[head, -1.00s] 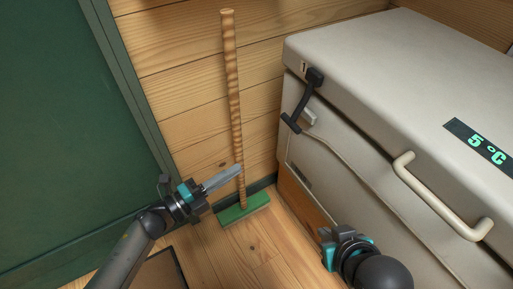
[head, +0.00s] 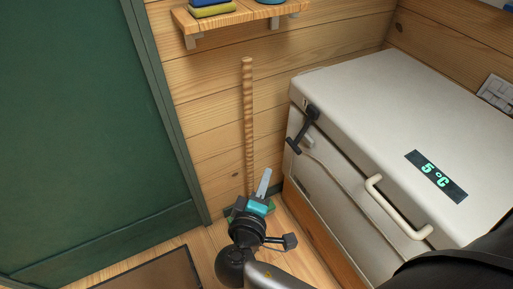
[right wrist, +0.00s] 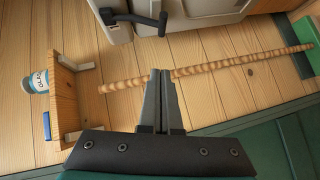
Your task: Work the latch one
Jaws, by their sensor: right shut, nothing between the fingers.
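Latch one is a black lever (head: 305,129) on the front left corner of the pale chest (head: 400,100). It hangs down from the lid's edge over the front, with its crossbar grip at the lower end. It also shows at the top of the right wrist view (right wrist: 135,19). My right gripper (head: 264,178) is shut and empty, left of the chest and below the latch in the head view, apart from it. In the right wrist view its fingers (right wrist: 161,75) are together below the latch. My left gripper is not in view.
The chest has a pale handle (head: 395,208) and a 5 °C display (head: 436,175). A green door (head: 80,120) stands at the left.

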